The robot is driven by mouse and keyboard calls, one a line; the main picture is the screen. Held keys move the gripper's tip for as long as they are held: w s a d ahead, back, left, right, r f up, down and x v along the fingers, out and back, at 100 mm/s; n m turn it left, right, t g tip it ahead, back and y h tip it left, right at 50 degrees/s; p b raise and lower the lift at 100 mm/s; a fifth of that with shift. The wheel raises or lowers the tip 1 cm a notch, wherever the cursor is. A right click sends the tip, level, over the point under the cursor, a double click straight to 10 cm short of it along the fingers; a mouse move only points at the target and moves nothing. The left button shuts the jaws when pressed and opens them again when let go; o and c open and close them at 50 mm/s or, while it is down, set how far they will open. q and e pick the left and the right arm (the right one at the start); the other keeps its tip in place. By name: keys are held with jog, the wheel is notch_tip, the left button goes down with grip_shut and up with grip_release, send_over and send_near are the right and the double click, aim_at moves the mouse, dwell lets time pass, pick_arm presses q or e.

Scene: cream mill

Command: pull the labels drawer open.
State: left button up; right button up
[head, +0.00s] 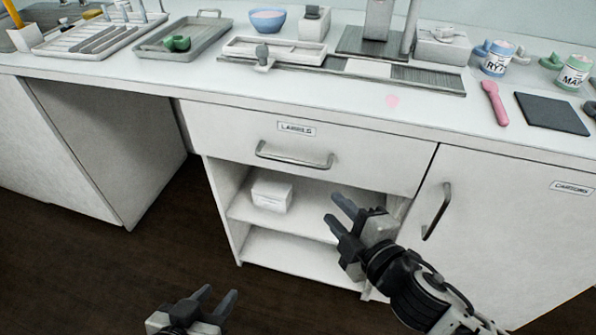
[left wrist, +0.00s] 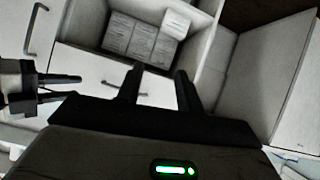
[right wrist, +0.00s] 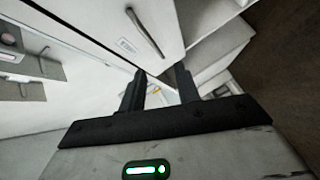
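The labels drawer (head: 355,150) is a white front under the worktop, with a small LABELS plate (head: 296,128) and a grey bar handle (head: 293,158). It looks shut. Its handle and plate also show in the right wrist view (right wrist: 145,33). My right gripper (head: 334,209) is open and empty, below and right of the handle, in front of the open shelves. My left gripper (head: 217,295) is open and empty, low and well in front of the shelves. Neither gripper touches the handle. In the left wrist view the drawer is partly hidden behind the fingers.
Open shelves (head: 240,208) below the drawer hold a white box (head: 272,194). A cupboard door with a vertical handle (head: 437,211) is at the right. The worktop holds trays (head: 185,38), a blue bowl (head: 267,20) and jars. There is open knee space left of the drawer.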

aim_at(297, 164)
jog(key=w+a+n, duration=0.1)
jog(key=w+a, duration=0.1)
jog(key=w, duration=0.3)
jog(key=w+a+f+n, duration=0.1)
jog(key=w+a, duration=0.2)
jog(key=w, duration=0.2)
jog(key=w+a+b, duration=0.1)
jog(key=w+a, duration=0.1)
jog(key=w, duration=0.3)
jog(key=shift+a+f+n+y, duration=0.25)
jog(key=shift+n+y, duration=0.05)
jog(key=shift+n, duration=0.1)
grip_shut()
